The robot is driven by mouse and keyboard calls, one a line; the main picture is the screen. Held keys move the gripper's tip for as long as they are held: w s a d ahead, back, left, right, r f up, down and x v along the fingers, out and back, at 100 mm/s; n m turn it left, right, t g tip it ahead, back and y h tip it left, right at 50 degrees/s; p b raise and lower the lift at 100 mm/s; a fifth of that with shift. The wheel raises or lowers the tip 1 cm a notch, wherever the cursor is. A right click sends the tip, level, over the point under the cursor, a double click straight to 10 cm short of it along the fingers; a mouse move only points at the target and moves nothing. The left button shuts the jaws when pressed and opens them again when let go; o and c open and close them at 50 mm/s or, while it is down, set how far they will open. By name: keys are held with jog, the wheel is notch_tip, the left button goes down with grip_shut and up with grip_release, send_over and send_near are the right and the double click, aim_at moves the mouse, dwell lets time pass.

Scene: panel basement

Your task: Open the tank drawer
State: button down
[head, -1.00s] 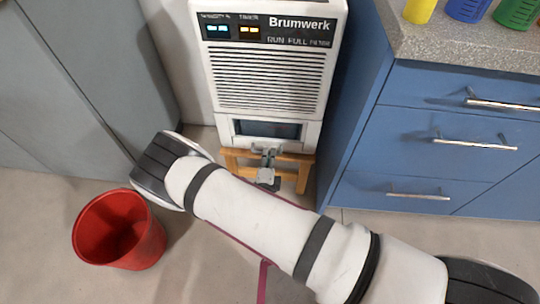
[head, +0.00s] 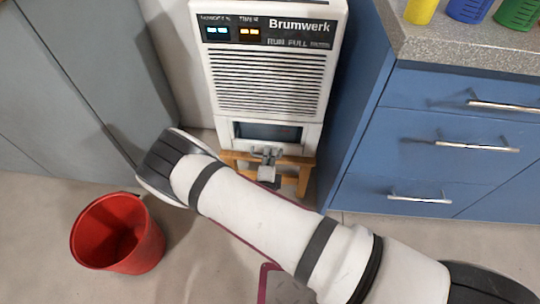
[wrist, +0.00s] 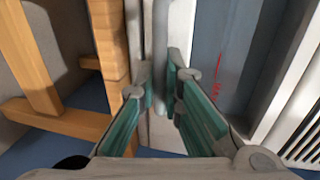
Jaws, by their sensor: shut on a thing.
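The white Brumwerk machine (head: 268,85) stands on a wooden stand. Its tank drawer (head: 229,143) is the low front part with a dark window. My gripper (head: 267,155) is at the drawer's lower front edge, near the middle. In the wrist view, my gripper (wrist: 158,82) has its green-padded fingers on either side of a pale lip of the tank drawer (wrist: 180,28), shut on it. The window with a red mark shows beside the fingers. The drawer looks flush or nearly flush; I cannot tell if a gap has opened.
The wooden stand (head: 303,178) is just under the drawer and close to the fingers in the wrist view. A red bucket (head: 118,235) stands on the floor at left. Blue cabinets (head: 420,150) flank the machine on the right, grey panels (head: 75,80) on the left.

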jog(key=s+f+p+v, duration=0.1)
jog(key=f+p+v, duration=0.2)
jog(key=v, duration=1.6)
jog(key=shift+f, duration=0.5)
jog(key=shift+s, duration=0.15)
jog(key=c, duration=2)
grip_release()
jog(key=v, duration=0.7)
jog(key=shift+s, duration=0.25)
